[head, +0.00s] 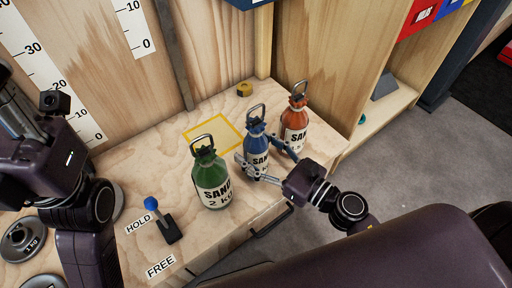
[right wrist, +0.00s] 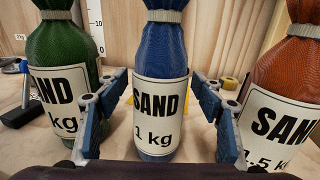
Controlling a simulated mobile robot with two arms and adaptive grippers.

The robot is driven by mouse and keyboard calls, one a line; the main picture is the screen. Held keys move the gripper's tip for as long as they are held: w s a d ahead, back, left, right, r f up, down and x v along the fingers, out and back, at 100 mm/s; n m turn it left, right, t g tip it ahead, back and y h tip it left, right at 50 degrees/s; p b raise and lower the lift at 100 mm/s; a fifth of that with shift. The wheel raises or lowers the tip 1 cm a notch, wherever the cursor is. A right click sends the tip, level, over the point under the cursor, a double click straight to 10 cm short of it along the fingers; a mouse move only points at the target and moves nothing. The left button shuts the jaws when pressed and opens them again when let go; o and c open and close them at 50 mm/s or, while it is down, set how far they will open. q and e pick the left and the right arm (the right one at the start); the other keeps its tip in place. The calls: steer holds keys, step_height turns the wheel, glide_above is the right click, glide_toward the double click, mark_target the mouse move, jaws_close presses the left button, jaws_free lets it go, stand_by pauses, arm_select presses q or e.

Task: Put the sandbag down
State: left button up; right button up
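A blue sandbag (head: 257,146) labelled 1 kg stands upright on the wooden bench, and it fills the middle of the right wrist view (right wrist: 160,58). My right gripper (head: 266,160) is open around it. In the right wrist view a blue finger pad stands on each side, with a visible gap on the right and a narrow one on the left. A green sandbag (head: 212,182) labelled 2 kg stands to its left. An orange sandbag (head: 295,122), 1.5 kg, stands to its right. My left arm is at the left edge; its fingers do not show.
A yellow square outline (head: 187,137) is marked on the bench behind the green and blue bags. A blue-knobbed lever (head: 163,222) stands between the HOLD and FREE labels. Grey weight discs (head: 22,240) lie at the left. A yellow tape roll (head: 244,89) is at the back.

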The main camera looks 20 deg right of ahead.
steer(key=shift+r, duration=0.2)
steer(key=shift+s+d+f, duration=0.15)
steer(key=shift+s+d, duration=0.05)
steer(key=shift+s, duration=0.1)
steer(key=v, duration=1.1)
steer(key=shift+s, duration=0.2)
